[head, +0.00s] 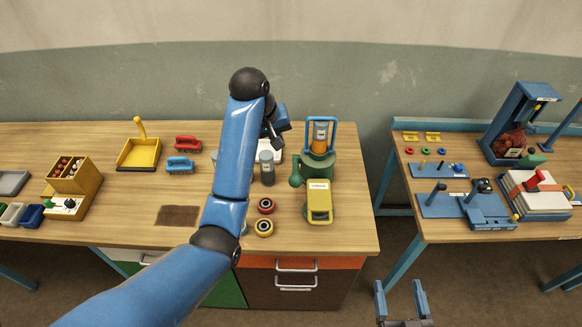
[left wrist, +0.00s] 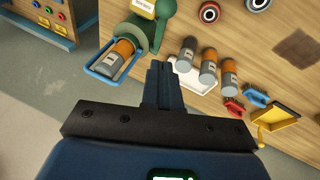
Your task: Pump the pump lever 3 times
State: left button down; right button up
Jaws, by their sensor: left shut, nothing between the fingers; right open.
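A green device (head: 316,165) stands at the right end of the main table, with a yellow labelled block (head: 319,203) at its front and a rounded green part on its left. A blue loop (head: 334,126) rises around an orange-and-grey bottle (head: 320,138) at its back. I cannot tell for sure which part is the pump lever. The left wrist view also shows the green body (left wrist: 160,25), blue loop (left wrist: 88,69) and bottle. My left gripper (head: 268,131) is shut and empty, left of the device and apart from it; its fingers (left wrist: 157,72) show. My right gripper (head: 399,284) is open, low in front.
Bottles (left wrist: 208,68) and a white tray (left wrist: 192,82) lie near my left gripper. Red and yellow rings (head: 265,206) sit in front. Brushes (head: 180,165) and a yellow dustpan (head: 138,153) are left. A gap separates the second table (head: 440,236).

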pick_arm(q)
jog(key=x, duration=0.4)
jog(key=s+x, duration=0.1)
jog(key=x, duration=0.3)
jog(key=p+x, duration=0.1)
jog(key=x, duration=0.3)
jog(key=shift+s+d+f, duration=0.15)
jog(key=shift+s+d, duration=0.05)
jog(key=shift+s, duration=0.25)
jog(key=shift+s+d+f, duration=0.15)
jog(key=shift+s+f, duration=0.1)
jog(key=shift+f, duration=0.4)
